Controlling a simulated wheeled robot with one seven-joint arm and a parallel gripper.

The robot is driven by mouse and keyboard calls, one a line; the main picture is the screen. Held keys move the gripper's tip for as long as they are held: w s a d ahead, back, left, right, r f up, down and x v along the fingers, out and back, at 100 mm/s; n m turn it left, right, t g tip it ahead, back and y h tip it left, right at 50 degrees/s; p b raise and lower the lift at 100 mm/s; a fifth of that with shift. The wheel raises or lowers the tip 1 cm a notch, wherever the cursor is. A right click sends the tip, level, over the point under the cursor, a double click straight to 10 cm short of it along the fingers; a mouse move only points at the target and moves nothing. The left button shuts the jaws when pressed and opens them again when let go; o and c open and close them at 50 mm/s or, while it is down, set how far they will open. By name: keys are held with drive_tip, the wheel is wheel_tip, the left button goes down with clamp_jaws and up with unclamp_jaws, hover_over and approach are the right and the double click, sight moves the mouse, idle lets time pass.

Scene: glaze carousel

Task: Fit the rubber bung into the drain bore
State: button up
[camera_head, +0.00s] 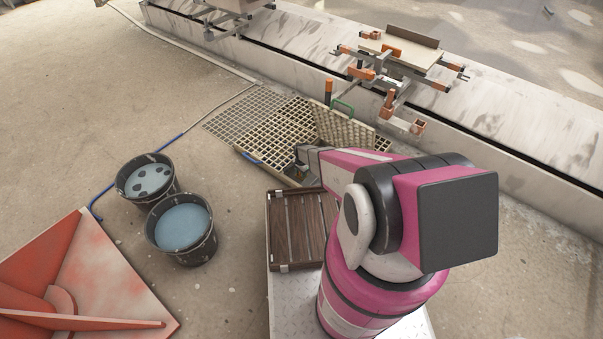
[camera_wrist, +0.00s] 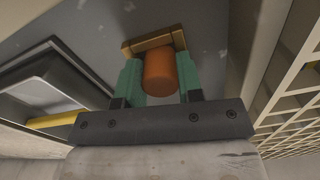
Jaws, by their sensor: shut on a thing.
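In the wrist view my gripper (camera_wrist: 160,78) has its green fingers closed on both sides of an orange-red cylinder, which I take to be the rubber bung (camera_wrist: 160,76). A brass-coloured bar or frame (camera_wrist: 153,39) lies just beyond the bung; I cannot tell whether they touch. The drain bore cannot be made out; the bung and fingers cover the area ahead. In the head view my arm reaches down to the open pit beside the floor grating (camera_head: 270,117). The bung and fingertips are not clear there.
A lifted grate panel (camera_head: 345,128) leans by the pit; grating (camera_wrist: 292,100) is close on the right in the wrist view. A dark tray-like part (camera_wrist: 48,80) and yellow bar (camera_wrist: 55,119) are on the left. Two buckets (camera_head: 182,228) and a slatted crate (camera_head: 297,228) stand nearby.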

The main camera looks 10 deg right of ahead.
drive_tip(key=o, duration=0.9)
drive_tip(key=shift+w+f, duration=0.1)
drive_tip(key=shift+f, duration=0.8)
wheel_tip(320, 180, up, 13)
drive_tip(key=s+d+r+n, duration=0.2)
drive_tip(key=s+r, duration=0.6)
drive_tip(key=r, duration=0.6)
drive_tip(key=s+d+r+n, duration=0.3)
drive_tip(key=s+r+n, duration=0.2)
drive_tip(key=r, duration=0.9)
drive_tip(key=s+d+r+n, duration=0.2)
drive_tip(key=s+r+n, duration=0.1)
drive_tip(key=s+r, duration=0.9)
wheel_tip(320, 180, up, 2)
drive_tip(key=shift+d+r+n, duration=0.15)
drive_tip(key=shift+d+n, duration=0.2)
drive_tip(key=shift+n, duration=0.05)
drive_tip(key=shift+s, duration=0.1)
